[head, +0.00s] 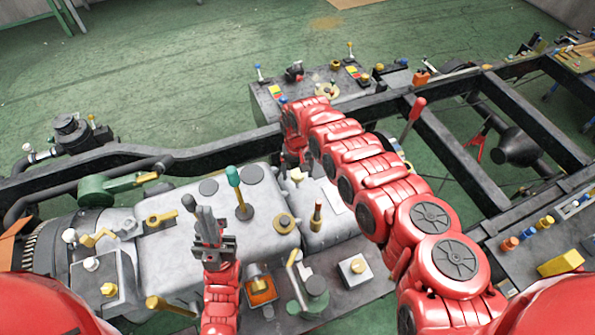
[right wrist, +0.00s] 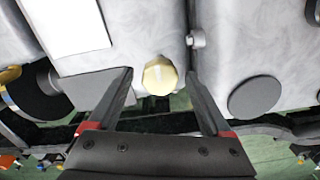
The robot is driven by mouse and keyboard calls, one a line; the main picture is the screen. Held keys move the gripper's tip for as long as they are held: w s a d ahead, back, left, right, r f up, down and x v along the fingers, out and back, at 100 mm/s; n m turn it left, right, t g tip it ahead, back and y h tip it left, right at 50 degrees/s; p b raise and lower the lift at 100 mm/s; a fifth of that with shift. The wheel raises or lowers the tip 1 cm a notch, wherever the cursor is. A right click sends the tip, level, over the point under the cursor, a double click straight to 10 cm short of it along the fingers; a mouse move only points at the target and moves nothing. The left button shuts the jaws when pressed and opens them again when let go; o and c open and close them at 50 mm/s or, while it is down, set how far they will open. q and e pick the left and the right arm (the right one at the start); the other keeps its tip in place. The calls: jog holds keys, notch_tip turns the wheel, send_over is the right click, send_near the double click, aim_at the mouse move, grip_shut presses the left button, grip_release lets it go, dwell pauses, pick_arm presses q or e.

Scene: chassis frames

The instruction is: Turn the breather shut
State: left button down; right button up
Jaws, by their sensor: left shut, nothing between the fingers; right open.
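The breather is likely the cream hexagonal cap (right wrist: 160,76) on the grey casing in the right wrist view. In the head view a small cream cap (head: 296,175) shows just below my right gripper (head: 293,162). My right gripper is open, its fingers (right wrist: 159,84) on either side of the cap in the wrist view, with gaps on both sides. I cannot tell whether the fingertips reach down to its level. My left gripper (head: 208,226) is shut and empty above the left part of the casing (head: 268,240).
A red-handled lever (head: 414,112) rises from the dark frame rail (head: 235,138), right of my right arm. Side trays with small parts lie beyond the rails.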

grip_shut()
